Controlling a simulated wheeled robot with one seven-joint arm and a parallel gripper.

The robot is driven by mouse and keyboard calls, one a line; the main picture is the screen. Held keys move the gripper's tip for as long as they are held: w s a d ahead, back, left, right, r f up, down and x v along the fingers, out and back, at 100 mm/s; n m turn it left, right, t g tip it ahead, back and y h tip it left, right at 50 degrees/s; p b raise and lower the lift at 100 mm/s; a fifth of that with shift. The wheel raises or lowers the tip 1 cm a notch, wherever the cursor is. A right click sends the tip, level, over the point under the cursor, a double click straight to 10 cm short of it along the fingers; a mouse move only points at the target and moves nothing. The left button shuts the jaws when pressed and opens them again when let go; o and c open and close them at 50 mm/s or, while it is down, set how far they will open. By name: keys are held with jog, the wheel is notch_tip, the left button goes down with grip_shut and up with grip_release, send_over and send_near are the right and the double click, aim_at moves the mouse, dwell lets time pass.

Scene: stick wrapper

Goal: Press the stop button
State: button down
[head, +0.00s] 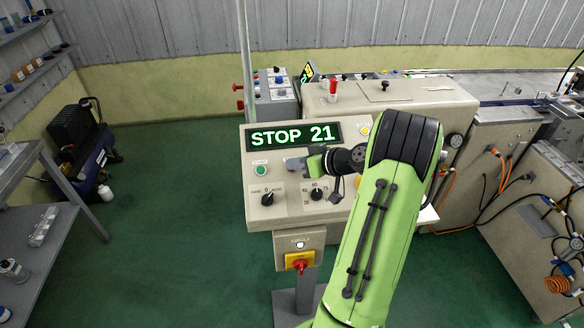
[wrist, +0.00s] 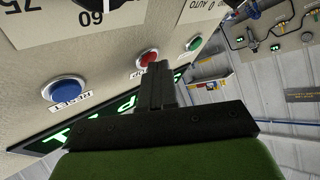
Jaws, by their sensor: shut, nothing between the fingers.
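The stop button is a red round button (wrist: 149,57) on the beige control panel, with a white label partly covered by my fingers. My gripper (wrist: 158,70) is shut and empty, its fingertips over the right lower edge of the red button in the wrist view. I cannot tell whether they touch it. In the head view my gripper (head: 302,164) is at the panel's front, just right of the green button (head: 261,170), and mostly hides the red one. The panel's display (head: 293,135) reads "STOP 21".
A blue RESET button (wrist: 66,88) and a green button (wrist: 194,44) flank the red one. Two black knobs (head: 267,198) (head: 316,193) sit lower on the panel. A red switch on a yellow plate (head: 299,262) is below. Green floor lies open at left.

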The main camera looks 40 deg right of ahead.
jog(key=shift+s+a+r, duration=0.2)
jog(key=shift+s+r, duration=0.1)
jog(key=shift+r, duration=0.4)
jog(key=shift+s+a+r+p, duration=0.2)
jog(key=shift+s+r+p, duration=0.1)
jog(key=shift+r, duration=0.45)
jog(key=shift+s+a+r+p, duration=0.25)
jog(key=shift+s+r, duration=0.1)
jog(key=shift+r, duration=0.35)
jog(key=shift+s+a+r+p, duration=0.2)
jog(key=shift+s+r+p, duration=0.1)
jog(key=shift+r, duration=0.45)
